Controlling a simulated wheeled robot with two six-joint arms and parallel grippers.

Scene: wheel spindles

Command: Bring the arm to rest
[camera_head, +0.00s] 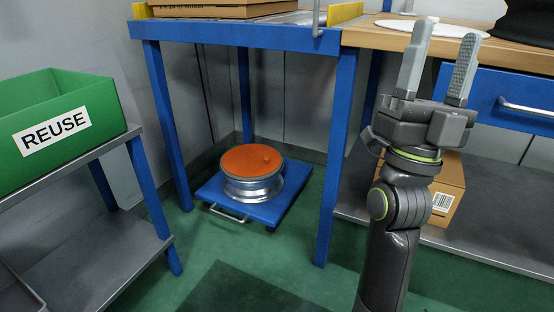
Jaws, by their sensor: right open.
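My right gripper (438,67) shows at the right of the head view, at the end of my raised right arm. Its two grey fingers point up and stand apart, with nothing between them. It is in front of the wooden workbench, overlapping its edge in the picture; I see no contact. My left gripper is not in view.
A blue bench (250,36) stands at the back, with a wheel under an orange disc (252,161) on a blue dolly (280,207) below it. A green REUSE crate (50,127) sits on a shelf at left. A cardboard box (448,190) lies behind my arm. Green floor is clear.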

